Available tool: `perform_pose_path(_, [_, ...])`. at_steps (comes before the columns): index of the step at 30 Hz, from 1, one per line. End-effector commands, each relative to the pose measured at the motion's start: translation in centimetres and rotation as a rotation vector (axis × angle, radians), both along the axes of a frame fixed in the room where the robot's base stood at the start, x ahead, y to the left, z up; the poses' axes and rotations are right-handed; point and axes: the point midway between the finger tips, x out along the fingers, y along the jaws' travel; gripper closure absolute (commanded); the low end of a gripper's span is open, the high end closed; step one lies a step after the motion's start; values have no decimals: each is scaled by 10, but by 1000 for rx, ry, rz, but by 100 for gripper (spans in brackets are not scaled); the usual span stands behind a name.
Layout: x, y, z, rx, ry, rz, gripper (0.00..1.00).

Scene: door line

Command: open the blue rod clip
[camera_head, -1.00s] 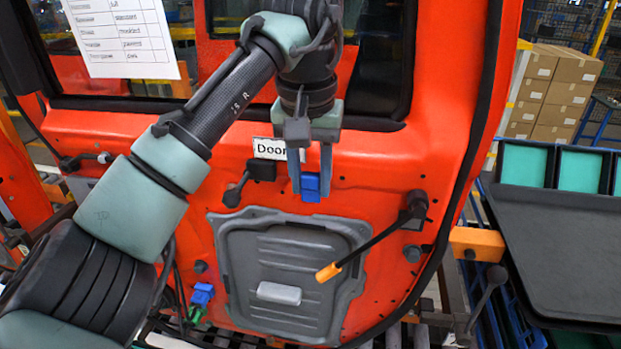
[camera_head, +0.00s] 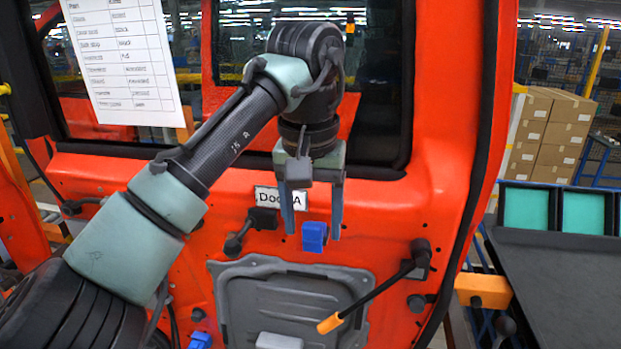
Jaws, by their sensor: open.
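A small blue clip (camera_head: 314,236) sits on the red door panel, just above the grey ribbed cover. It looks like the blue rod clip; whether it is open or closed is too small to tell. My gripper (camera_head: 312,228) points down in front of the door with its fingers spread wide. The clip shows between the two fingertips, with a gap on either side, and nothing is held. Another blue part (camera_head: 200,340) is partly visible at the bottom edge, lower left.
A black lever with an orange tip (camera_head: 330,324) juts out at the right of the grey cover (camera_head: 285,297). A black handle (camera_head: 236,243) is left of the clip. A door label (camera_head: 270,198) is partly behind my gripper. A dark tray table (camera_head: 560,270) stands at right.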

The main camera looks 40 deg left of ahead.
Motion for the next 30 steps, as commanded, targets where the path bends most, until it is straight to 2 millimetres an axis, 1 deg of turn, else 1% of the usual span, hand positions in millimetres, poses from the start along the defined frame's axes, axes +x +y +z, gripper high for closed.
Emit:
perform_pose_path(1, [-2, 0, 10, 5, -1, 2, 32])
perform_pose_path(9, [-9, -4, 65, 6, -2, 5, 32])
perform_pose_path(12, [-11, -6, 82, 5, -1, 4, 32])
perform_pose_path(15, [-13, -7, 95, 3, 0, 4, 32])
perform_pose_path(21, [-15, -9, 110, 1, 0, 1, 32])
perform_pose_path(30, [-15, -9, 112, -1, 1, 1, 32])
